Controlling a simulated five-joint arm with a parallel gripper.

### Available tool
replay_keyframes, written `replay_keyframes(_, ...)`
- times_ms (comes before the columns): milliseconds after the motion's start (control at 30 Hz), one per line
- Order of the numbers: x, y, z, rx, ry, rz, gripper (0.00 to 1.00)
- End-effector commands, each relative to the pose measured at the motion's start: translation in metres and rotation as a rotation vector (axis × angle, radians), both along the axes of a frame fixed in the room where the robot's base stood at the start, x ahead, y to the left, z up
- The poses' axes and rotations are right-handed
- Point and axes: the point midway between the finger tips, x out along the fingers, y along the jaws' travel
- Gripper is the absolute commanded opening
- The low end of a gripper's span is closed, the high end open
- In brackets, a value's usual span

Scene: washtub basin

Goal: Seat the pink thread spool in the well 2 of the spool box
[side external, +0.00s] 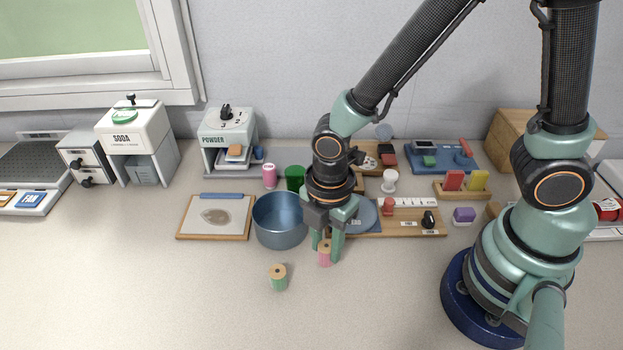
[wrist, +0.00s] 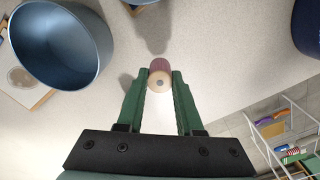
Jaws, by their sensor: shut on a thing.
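The pink thread spool (side external: 325,257) is upright between the fingers of my gripper (side external: 327,250), just right of the blue basin. In the wrist view my gripper (wrist: 160,84) is shut on the spool (wrist: 159,66), whose pale round end with a centre hole faces the camera. The spool is at or just above the counter; I cannot tell if it touches. I cannot clearly make out the spool box or its well 2; my arm hides part of the area behind it.
A blue basin (side external: 279,222) stands left of my gripper, close by. A green-thread spool (side external: 278,278) stands in front on the counter. A wooden board (side external: 415,225) with a black knob lies to the right. A clipboard (side external: 214,218) lies left. The front counter is mostly clear.

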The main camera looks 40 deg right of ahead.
Motion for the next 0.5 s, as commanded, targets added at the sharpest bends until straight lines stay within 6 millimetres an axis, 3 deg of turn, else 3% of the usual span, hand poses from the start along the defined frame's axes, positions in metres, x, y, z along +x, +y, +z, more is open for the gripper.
replay_keyframes(500, 0.001, 0.001, 0.131, 0.005, -0.007, 0.000, 0.00)
